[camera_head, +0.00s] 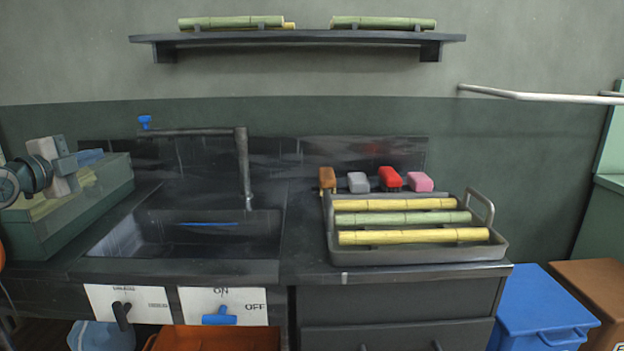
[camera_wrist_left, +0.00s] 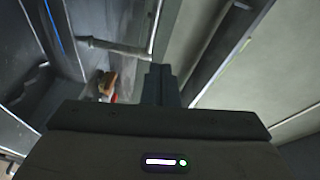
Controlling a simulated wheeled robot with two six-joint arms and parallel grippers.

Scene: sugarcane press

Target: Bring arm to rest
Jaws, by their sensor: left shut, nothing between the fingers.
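My left gripper (camera_head: 70,163) is at the far left of the head view, above the green box at the left end of the counter. In the left wrist view its dark fingers (camera_wrist_left: 160,84) are together with nothing between them. My right gripper is in neither view.
A sink (camera_head: 130,240) with a faucet (camera_head: 243,165) lies right of the green box (camera_head: 110,205). A grey tray (camera_head: 420,255) of sugarcane pieces (camera_head: 412,237) stands on the right counter, with several coloured blocks (camera_head: 390,178) behind. A shelf (camera_head: 300,38) holds more cane. A blue bin (camera_head: 540,305) stands lower right.

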